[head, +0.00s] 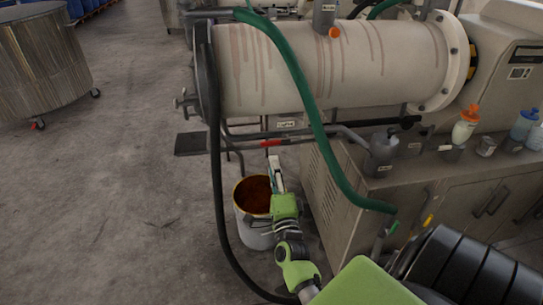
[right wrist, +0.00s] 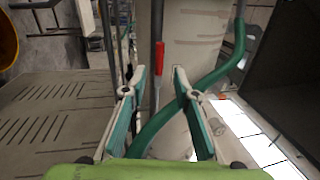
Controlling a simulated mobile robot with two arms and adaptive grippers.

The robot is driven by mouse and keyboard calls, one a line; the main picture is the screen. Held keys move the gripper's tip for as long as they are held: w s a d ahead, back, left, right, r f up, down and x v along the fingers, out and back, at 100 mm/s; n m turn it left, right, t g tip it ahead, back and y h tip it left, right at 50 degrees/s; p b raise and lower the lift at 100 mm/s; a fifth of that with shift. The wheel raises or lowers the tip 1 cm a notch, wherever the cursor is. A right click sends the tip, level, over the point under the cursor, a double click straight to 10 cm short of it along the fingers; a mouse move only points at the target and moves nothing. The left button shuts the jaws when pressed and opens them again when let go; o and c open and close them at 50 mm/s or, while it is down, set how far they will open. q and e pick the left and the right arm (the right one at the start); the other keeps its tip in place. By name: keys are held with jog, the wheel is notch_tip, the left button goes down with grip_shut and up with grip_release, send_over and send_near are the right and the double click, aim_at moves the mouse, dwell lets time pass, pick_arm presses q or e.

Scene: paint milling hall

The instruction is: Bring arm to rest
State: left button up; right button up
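My right arm comes in from the bottom right of the head view, and its right gripper (head: 275,165) points away from me, up the picture. In the right wrist view the right gripper (right wrist: 160,82) has its two teal-padded fingers apart, with nothing held between them. A red handle (right wrist: 158,58) on a grey pipe shows beyond the fingertips; the red handle (head: 270,143) also shows in the head view just above the gripper. I cannot tell the exact gap between them. My left gripper is not in view.
A bucket of red-brown paint (head: 240,218) stands on the floor left of my right arm. A horizontal mill cylinder (head: 330,65), a green hose (head: 312,110) and a dark hose (head: 215,170) are close. A bench cabinet (head: 440,190) stands right.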

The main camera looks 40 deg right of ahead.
jog(key=shift+v, duration=0.9)
jog(key=a+f+n+g+y, duration=0.2)
jog(key=a+f+n+y, duration=0.3)
jog(key=f, duration=0.7)
jog(key=a+f+n+g+y, duration=0.1)
jog(key=a+f+n+y, duration=0.1)
jog(key=a+f+n, duration=0.65)
jog(key=s+a+f+n+g+y, duration=0.1)
jog(key=s+a+f+g+y, duration=0.15)
jog(key=s+f, duration=0.45)
jog(key=s+a+f+n+g+y, duration=0.1)
jog(key=s+a+f+n+g, duration=0.15)
jog(key=f, duration=0.85)
jog(key=s+f+n+g, duration=0.2)
jog(key=s+f, duration=0.3)
jog(key=s, duration=0.6)
jog(key=s+f+n+g, duration=0.3)
jog(key=s+f, duration=0.3)
jog(key=s, duration=0.5)
jog(key=s+f+n+g, duration=0.3)
jog(key=s+f+n, duration=0.2)
jog(key=s, duration=0.7)
jog(key=shift+a+f, duration=0.4)
jog(key=shift+f, duration=0.15)
